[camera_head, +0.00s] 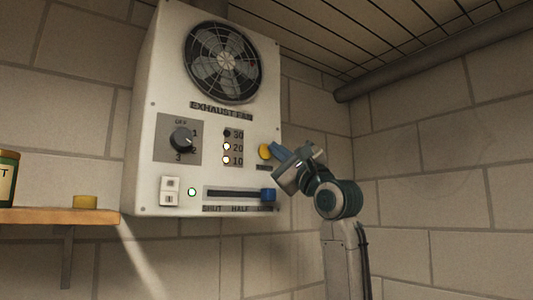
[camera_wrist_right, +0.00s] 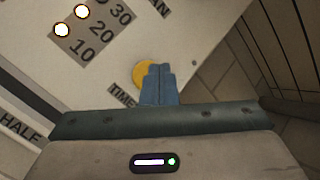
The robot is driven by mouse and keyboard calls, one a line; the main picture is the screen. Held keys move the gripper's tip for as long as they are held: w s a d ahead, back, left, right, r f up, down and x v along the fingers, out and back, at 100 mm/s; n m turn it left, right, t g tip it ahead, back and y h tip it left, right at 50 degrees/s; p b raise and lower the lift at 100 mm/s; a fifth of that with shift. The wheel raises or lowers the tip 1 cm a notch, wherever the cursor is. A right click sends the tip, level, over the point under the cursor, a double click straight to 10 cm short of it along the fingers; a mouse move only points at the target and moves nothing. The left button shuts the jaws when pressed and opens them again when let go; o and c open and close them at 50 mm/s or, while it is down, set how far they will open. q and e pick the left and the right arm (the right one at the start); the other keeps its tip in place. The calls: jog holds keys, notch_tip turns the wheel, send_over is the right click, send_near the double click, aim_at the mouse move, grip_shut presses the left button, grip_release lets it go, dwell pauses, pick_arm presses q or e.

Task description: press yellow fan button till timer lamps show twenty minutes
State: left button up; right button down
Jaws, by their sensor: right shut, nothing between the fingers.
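The yellow timer button (camera_head: 264,151) is on the right of the white exhaust fan box (camera_head: 150,110). It also shows in the right wrist view (camera_wrist_right: 141,74), partly hidden behind my blue fingers. My right gripper (camera_head: 275,151) is shut and empty, its fingertips at the button's right side; I cannot tell whether they touch or press it. The 20 lamp (camera_head: 227,146) and the 10 lamp (camera_head: 227,159) are lit, and the 30 lamp (camera_head: 227,133) is dark. Two lit lamps also show in the wrist view (camera_wrist_right: 82,11). My left gripper is not in view.
A dial (camera_head: 181,139), a rocker switch (camera_head: 170,190), a lit green lamp (camera_head: 192,191) and a slider with a blue knob (camera_head: 268,194) at its right end are on the box. A wooden shelf (camera_head: 60,216) at left holds a jar (camera_head: 8,178) and a small yellow item (camera_head: 85,202).

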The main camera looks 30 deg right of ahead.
jog(key=s+b, duration=0.1)
jog(key=s, duration=0.1)
jog(key=s+b, duration=0.1)
jog(key=s, duration=0.2)
jog(key=shift+d, duration=0.2)
